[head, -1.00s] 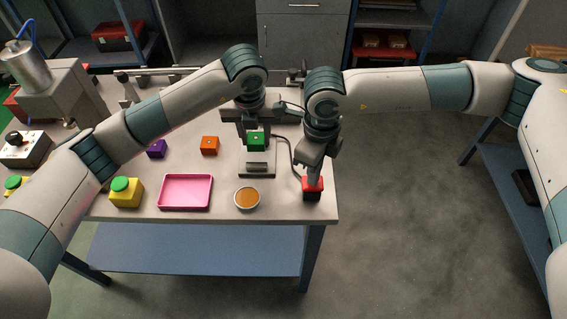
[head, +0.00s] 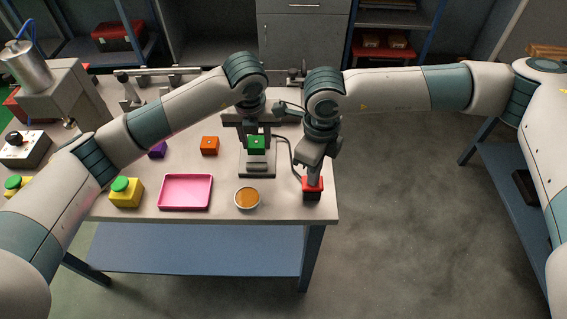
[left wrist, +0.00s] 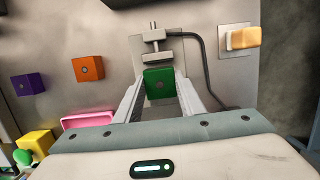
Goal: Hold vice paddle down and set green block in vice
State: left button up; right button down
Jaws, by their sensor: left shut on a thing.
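My left gripper (head: 257,140) is shut on the green block (head: 257,143), which also shows between the fingers in the left wrist view (left wrist: 158,84). It holds the block over the grey vice (head: 257,170), partly hiding the vice in the head view. In the left wrist view the vice (left wrist: 154,46) appears just beyond the block, with a visible space between its jaws. The gap in height between block and vice is hard to judge. My right gripper (head: 314,178) looks shut, pointing down with its fingertips on the red-topped paddle (head: 313,190).
An orange block (head: 209,146) and a purple block (head: 157,149) stand left of the vice. A pink tray (head: 185,206), a round dish (head: 247,207) and a yellow box with green button (head: 126,193) lie nearer. A dark cable (left wrist: 205,80) curves beside the vice.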

pick_arm(q)
jog(key=shift+f, duration=1.4)
pick_arm(e)
jog(key=shift+s+f, duration=0.15)
jog(key=shift+f, duration=0.05)
pick_arm(q)
jog(key=o, duration=1.1)
jog(key=shift+r, duration=0.15)
jog(key=shift+r, duration=4.35)
pick_arm(e)
jog(key=shift+r, duration=0.95)
pick_arm(q)
jog(key=shift+r, duration=0.1)
pick_arm(e)
jog(key=shift+r, duration=0.7)
jog(key=shift+w+r, duration=0.2)
jog(key=shift+r, duration=0.15)
